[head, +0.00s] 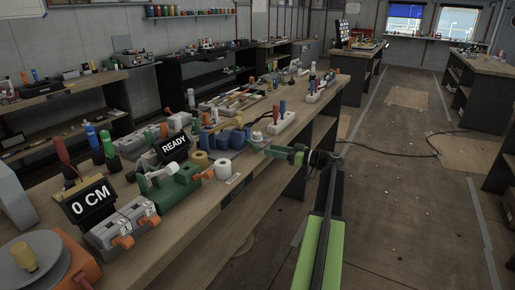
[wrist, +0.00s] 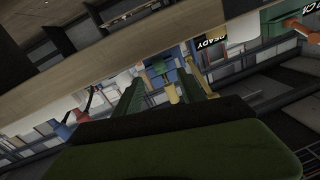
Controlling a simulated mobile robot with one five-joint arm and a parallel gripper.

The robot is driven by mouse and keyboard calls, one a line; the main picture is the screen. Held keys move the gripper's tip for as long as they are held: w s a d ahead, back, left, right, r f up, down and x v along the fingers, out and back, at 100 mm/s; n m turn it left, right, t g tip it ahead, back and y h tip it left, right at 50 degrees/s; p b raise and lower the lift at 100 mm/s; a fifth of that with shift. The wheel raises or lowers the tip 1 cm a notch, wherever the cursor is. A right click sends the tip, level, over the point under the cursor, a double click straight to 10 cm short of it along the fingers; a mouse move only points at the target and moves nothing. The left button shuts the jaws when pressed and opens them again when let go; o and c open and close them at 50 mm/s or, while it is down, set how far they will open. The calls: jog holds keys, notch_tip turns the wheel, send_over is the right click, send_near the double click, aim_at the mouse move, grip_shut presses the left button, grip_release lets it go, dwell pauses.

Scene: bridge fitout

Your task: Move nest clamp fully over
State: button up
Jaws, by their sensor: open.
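The clamp cannot be made out clearly in the wrist view.
The READY sign (head: 173,148) and the 0 CM sign (head: 93,198) stand on the bench (head: 235,182). A grey box with orange levers (head: 122,226), a white roll (head: 222,169) and blue blocks (head: 231,139) crowd it. The floor (head: 400,200) to the right is mostly clear, with a cable.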

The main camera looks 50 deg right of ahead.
aim_at(258, 147)
jog(key=x, duration=0.7)
jog(key=shift+w+a, duration=0.1)
jog(key=shift+w, duration=0.15)
grip_shut()
